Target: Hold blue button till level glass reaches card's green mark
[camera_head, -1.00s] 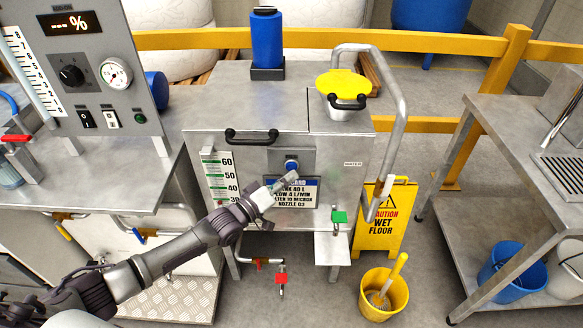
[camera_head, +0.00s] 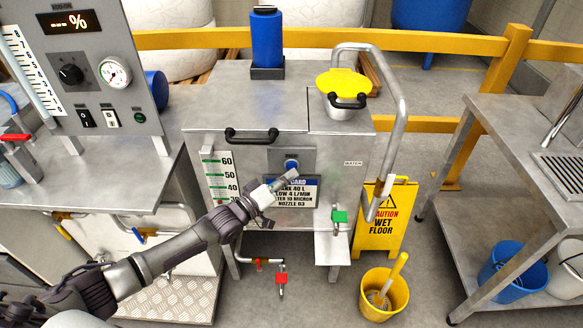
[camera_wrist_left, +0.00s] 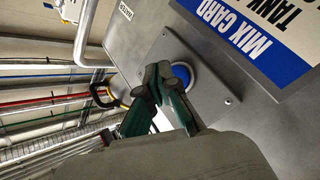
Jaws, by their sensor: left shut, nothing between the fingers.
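The blue button (camera_head: 291,165) sits on a grey plate on the front of the steel tank. It also shows in the left wrist view (camera_wrist_left: 186,77), partly behind my fingers. My left gripper (camera_head: 290,175) is shut and empty, with its tips at the button's lower edge in the head view. I cannot tell whether they touch it. The level glass (camera_head: 207,170) is a narrow upright strip left of a white scale with green marks (camera_head: 222,175); its level is too small to read. The mix card (camera_head: 292,193) is below the button, partly covered by my gripper. My right gripper is out of view.
A green-handled valve (camera_head: 339,217) and a red-handled valve (camera_head: 282,279) are at the tank's lower front. A wet floor sign (camera_head: 380,220) and yellow bucket (camera_head: 384,295) stand to the right. A gauge panel (camera_head: 85,70) is at the left.

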